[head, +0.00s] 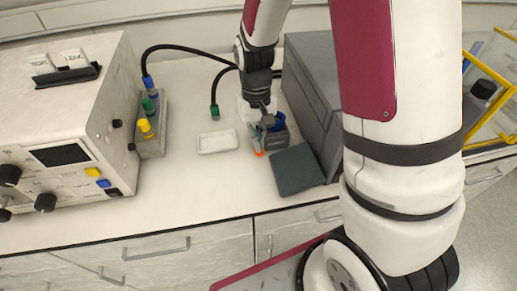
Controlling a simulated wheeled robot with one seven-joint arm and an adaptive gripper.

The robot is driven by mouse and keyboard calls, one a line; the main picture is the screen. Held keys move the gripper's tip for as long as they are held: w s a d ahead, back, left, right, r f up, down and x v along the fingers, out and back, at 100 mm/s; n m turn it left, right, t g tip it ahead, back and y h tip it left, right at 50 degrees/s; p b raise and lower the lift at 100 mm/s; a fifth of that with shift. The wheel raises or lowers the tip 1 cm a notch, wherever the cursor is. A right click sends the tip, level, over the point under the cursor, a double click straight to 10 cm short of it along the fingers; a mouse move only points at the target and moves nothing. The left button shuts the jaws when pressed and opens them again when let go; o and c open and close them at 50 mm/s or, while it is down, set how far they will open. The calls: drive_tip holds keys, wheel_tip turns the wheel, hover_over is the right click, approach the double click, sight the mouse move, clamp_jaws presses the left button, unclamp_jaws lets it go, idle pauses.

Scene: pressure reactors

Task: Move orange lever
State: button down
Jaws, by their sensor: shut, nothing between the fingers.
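The orange lever (260,153) shows as a small orange tip low on a small device near the middle of the bench. My gripper (265,122) is directly above and behind the orange tip, close to the device. Its fingers are dark and small in the head view, and they are shut with nothing visible between them. I cannot tell whether the fingers touch the lever. A blue part (277,122) of the device shows just right of my gripper. Most of the device behind is hidden by my gripper and arm.
A white control box (62,125) with dark knobs stands at the left. Beside it is a grey block (151,143) with blue, green and yellow fittings. A white tray (217,141) lies on the bench. A dark grey box (318,85) and a flat dark plate (298,170) are at the right.

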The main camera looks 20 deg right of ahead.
drive_tip(key=shift+f, duration=0.1)
drive_tip(key=shift+f+b, duration=0.85)
drive_tip(key=shift+f, duration=0.9)
drive_tip(key=shift+r, duration=0.1)
drive_tip(key=shift+w+d+r, duration=0.1)
drive_tip(key=shift+w+r, duration=0.15)
drive_tip(key=shift+w, duration=0.55)
drive_tip(key=shift+w+r, duration=0.2)
drive_tip(key=shift+w, duration=0.55)
wheel_tip(320, 180, up, 12)
drive_tip(key=w, duration=0.1)
